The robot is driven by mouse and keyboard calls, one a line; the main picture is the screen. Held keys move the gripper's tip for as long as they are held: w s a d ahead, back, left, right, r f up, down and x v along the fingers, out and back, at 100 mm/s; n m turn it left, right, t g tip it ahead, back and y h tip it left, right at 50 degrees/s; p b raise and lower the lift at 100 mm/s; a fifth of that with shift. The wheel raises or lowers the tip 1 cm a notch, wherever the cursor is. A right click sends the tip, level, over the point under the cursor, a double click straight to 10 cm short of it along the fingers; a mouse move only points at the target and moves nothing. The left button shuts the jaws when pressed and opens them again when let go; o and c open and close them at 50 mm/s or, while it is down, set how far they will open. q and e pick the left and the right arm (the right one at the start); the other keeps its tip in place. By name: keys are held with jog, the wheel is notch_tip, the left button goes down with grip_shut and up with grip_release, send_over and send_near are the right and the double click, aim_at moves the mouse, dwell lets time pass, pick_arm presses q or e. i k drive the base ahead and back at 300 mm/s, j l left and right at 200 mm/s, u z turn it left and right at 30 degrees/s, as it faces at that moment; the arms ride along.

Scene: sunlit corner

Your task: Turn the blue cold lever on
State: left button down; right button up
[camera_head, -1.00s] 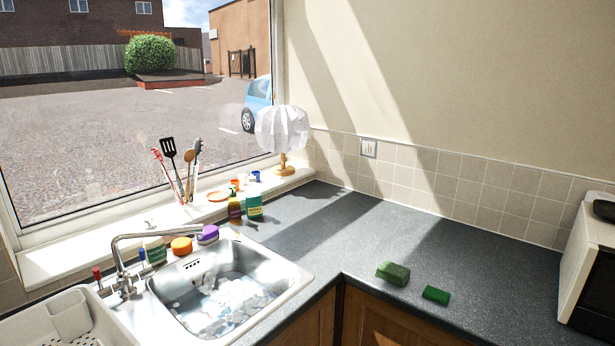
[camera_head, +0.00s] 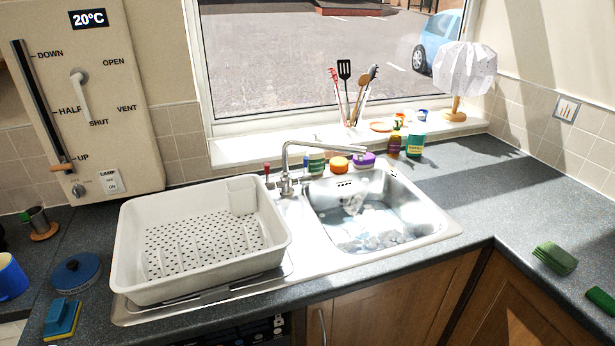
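The chrome tap (camera_head: 287,165) stands behind the sink, its spout reaching right over the basin. The blue cold lever (camera_head: 305,165) is a small upright blue-topped handle to the right of the tap's column. The red lever (camera_head: 267,170) stands upright on its left side. The sink basin (camera_head: 425,212) holds water with pale foam or glints. Whether water runs from the spout is too small to tell. Neither of my grippers is in view.
A white dish rack (camera_head: 270,255) fills the drainer left of the sink. Sponges and bottles, including a purple sponge (camera_head: 364,160), stand behind the basin. A control panel (camera_head: 125,120) is on the left wall. Green pads (camera_head: 555,258) lie on the right worktop, otherwise largely clear.

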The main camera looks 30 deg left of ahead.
aim_at(305, 178)
jog(key=u, duration=0.45)
jog(key=i+l+u, duration=0.2)
jog(key=u, duration=0.15)
jog(key=i+l+u, duration=0.1)
jog(key=l+u, duration=0.25)
jog(key=i+l+u, duration=0.15)
jog(key=u, duration=0.2)
jog(key=l, duration=0.1)
